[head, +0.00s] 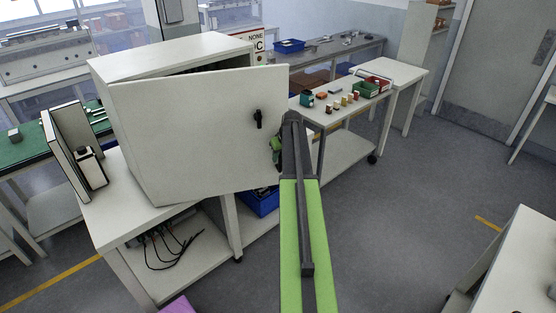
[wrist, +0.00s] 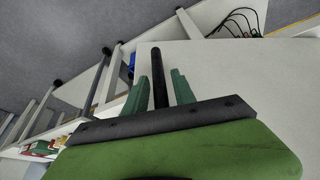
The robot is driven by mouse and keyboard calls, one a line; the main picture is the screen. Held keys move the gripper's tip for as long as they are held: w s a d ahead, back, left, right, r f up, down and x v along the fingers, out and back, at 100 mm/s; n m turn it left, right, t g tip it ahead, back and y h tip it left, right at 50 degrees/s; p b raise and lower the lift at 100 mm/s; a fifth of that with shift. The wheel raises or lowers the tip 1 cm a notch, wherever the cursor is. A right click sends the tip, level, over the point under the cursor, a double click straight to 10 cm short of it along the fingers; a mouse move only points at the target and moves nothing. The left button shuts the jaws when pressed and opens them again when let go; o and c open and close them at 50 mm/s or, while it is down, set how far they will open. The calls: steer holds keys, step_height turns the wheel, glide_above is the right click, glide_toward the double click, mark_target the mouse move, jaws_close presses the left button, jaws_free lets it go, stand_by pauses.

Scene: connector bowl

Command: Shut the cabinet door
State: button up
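The white cabinet (head: 165,52) stands on a white table at the left of the head view. Its door (head: 185,135) is ajar, with a dark gap showing between its top edge and the cabinet top. A black handle (head: 258,118) sits near the door's right edge. My gripper (head: 276,148) is just right of and below the handle in the head view. In the wrist view, my gripper's green fingers (wrist: 158,88) are open, and the black handle (wrist: 157,65) shows between them with gaps on both sides. The pale door face (wrist: 230,75) fills the right. Contact cannot be told.
A bench (head: 350,112) with small parts and red and green bins (head: 370,86) stands behind my arm. A blue crate (head: 262,202) sits below.

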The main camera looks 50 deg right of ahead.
jaws_close()
stand_by(1.2)
